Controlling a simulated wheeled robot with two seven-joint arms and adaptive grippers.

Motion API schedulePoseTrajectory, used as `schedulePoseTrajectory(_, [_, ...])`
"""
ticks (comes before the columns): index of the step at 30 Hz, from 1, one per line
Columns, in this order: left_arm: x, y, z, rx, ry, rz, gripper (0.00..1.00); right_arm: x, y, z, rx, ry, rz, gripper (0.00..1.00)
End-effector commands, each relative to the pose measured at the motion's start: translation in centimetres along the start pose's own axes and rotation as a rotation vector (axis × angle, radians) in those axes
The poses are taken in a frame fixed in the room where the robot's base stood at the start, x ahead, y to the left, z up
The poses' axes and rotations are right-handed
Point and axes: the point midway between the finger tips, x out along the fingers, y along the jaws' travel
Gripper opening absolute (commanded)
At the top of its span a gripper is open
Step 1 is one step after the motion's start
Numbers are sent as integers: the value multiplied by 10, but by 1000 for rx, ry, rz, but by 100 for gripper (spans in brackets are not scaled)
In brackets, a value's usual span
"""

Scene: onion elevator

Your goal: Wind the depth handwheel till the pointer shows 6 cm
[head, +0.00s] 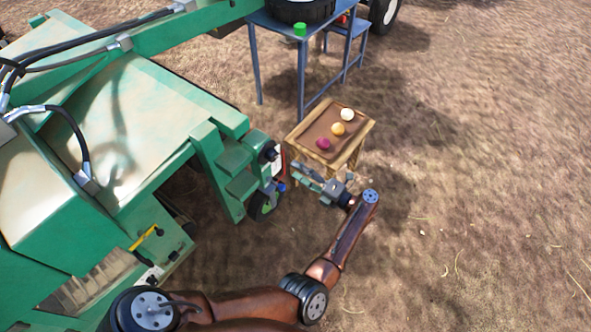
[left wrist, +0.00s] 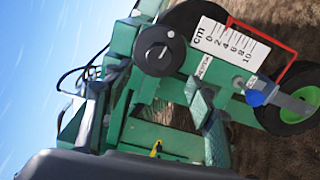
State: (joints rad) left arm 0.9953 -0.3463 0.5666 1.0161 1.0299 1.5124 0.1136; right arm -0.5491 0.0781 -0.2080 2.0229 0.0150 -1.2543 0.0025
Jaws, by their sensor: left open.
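A dark round handwheel (head: 268,153) sits on the side of the green machine; it shows larger in the left wrist view (left wrist: 158,50). Beside it is a white cm scale (left wrist: 229,43) marked 0 to 10, tilted in that view. A thin red bent part (left wrist: 285,45) runs along the scale; I cannot tell whether it is the pointer or what it reads. A blue knob (left wrist: 255,98) is below the scale. My left gripper (head: 299,176) is open and empty, just right of the handwheel and apart from it. My right gripper is out of view.
A wooden stand with a tray (head: 302,143) holding three onions is just behind my gripper. A small wheel (head: 262,205) is low on the machine. Bare soil at the right is clear.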

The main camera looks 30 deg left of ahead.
Motion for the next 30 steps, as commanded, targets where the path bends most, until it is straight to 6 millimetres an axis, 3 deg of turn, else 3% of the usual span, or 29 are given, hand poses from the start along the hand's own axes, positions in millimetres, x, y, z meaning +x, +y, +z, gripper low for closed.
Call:
schedulePoseTrajectory(5, [1, -1, 0, -12, 1, 1, 51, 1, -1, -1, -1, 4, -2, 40])
schedulePoseTrajectory(8, [8, -5, 0, -112, 9, 7, 51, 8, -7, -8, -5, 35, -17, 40])
schedulePoseTrajectory(11, [19, -12, 0, -343, 22, 17, 51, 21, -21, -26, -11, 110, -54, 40])
schedulePoseTrajectory(15, [33, -18, 0, -788, 26, 29, 51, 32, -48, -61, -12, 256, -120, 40])
schedulePoseTrajectory(21, [39, -15, 0, -1332, 10, 17, 51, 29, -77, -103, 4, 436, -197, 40])
schedulePoseTrajectory(25, [38, -9, -1, -1518, 3, 5, 51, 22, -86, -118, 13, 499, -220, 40])
schedulePoseTrajectory(30, [48, -4, -1, -1579, 1, 2, 51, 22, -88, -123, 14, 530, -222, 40])
